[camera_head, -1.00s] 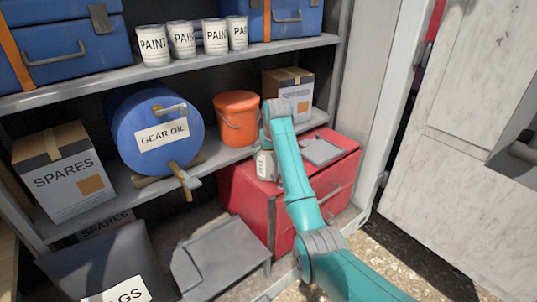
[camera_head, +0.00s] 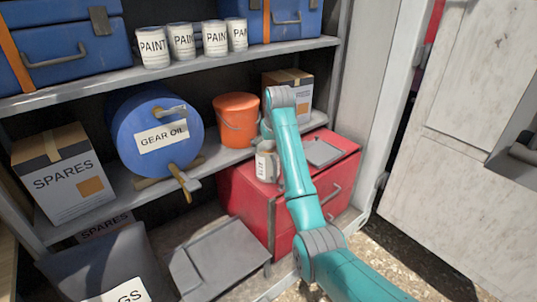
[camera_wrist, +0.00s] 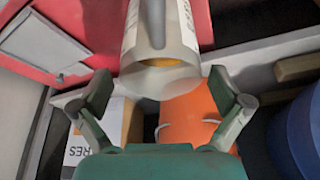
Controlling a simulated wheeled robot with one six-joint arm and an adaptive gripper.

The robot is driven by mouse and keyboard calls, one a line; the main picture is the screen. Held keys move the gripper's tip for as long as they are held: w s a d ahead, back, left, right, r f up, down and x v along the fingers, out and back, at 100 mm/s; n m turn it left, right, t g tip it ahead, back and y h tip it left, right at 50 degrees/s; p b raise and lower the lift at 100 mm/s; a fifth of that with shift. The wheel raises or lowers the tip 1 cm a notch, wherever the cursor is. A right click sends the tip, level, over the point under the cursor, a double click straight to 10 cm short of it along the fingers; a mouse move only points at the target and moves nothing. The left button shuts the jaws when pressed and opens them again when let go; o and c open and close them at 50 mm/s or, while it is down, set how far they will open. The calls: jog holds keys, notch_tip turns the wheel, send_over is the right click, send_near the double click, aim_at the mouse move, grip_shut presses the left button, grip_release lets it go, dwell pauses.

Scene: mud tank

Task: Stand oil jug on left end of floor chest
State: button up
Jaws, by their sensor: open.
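The oil jug (camera_head: 264,165) is a pale container with a label. In the head view it stands upright on the left end of the red floor chest (camera_head: 245,206), partly covered by my arm. In the wrist view the jug (camera_wrist: 183,60) shows its handle, wide rim and something yellow inside, against the red chest top (camera_wrist: 85,32). My gripper (camera_wrist: 160,88) is open. Its fingers are spread to either side of the jug's rim, with gaps visible and no grip on it. In the head view my gripper is mostly hidden behind my arm.
A flat grey item (camera_head: 323,151) lies on the chest top, right of the jug. An orange bucket (camera_head: 237,118) and a cardboard box (camera_head: 290,88) stand close on the shelf behind. A blue gear oil drum (camera_head: 157,128) is left of them. A grey step (camera_head: 218,262) stands before the chest.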

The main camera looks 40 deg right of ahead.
jog(key=v, duration=0.6)
jog(key=shift+s+r, duration=0.15)
jog(key=shift+r, duration=0.2)
jog(key=shift+s, duration=0.15)
